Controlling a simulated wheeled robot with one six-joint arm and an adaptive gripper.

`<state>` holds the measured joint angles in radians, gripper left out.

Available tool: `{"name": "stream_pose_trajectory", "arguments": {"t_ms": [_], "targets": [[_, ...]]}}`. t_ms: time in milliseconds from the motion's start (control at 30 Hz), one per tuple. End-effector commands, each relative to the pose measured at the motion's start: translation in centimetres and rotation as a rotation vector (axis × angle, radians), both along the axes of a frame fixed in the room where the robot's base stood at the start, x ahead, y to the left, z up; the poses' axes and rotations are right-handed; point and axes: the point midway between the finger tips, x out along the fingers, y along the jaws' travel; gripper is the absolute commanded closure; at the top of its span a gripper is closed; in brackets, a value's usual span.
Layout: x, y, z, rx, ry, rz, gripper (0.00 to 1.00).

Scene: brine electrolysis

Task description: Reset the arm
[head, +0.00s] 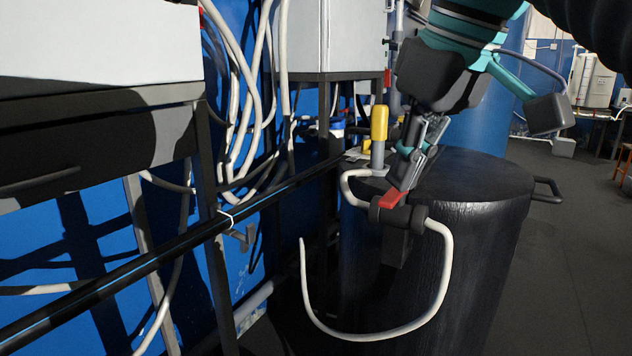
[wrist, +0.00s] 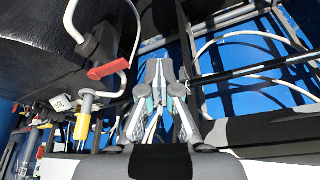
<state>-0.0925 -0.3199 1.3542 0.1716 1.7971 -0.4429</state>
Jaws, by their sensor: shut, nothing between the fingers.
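My gripper (head: 404,178) is shut and empty. In the head view it hangs below my teal and black arm, pointing down in front of the black drum. In the wrist view its fingertips (wrist: 158,66) are together, with nothing between them. A red lever (head: 392,201) on a dark pipe fitting shows just below the fingers in the head view. In the wrist view the red lever (wrist: 108,68) stands to the left of the fingertips, apart from them in the picture. Whether they touch is unclear in the head view.
A black drum (head: 470,235) stands below, with a yellow-handled part (head: 379,123) and a looping white hose (head: 445,275) near it. White cables (head: 240,100), a black pipe (head: 150,262) and grey cabinets (head: 340,35) are at left. Open floor (head: 570,240) lies right.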

Motion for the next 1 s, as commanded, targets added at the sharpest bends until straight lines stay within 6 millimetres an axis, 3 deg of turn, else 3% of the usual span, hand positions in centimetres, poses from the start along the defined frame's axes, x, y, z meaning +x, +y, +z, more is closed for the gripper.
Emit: {"name": "stream_pose_trajectory", "arguments": {"t_ms": [367,467,800,1000], "targets": [[0.4,-1.4,-6.4,0.012,-0.019,-0.159,1.0],[0.3,-2.1,-9.5,0.015,-0.032,-0.229,1.0],[-1.9,-5.0,-23.8,0.031,-0.096,-0.482,1.0],[-3.6,-6.1,-30.1,0.039,-0.128,-0.571,1.0]]}}
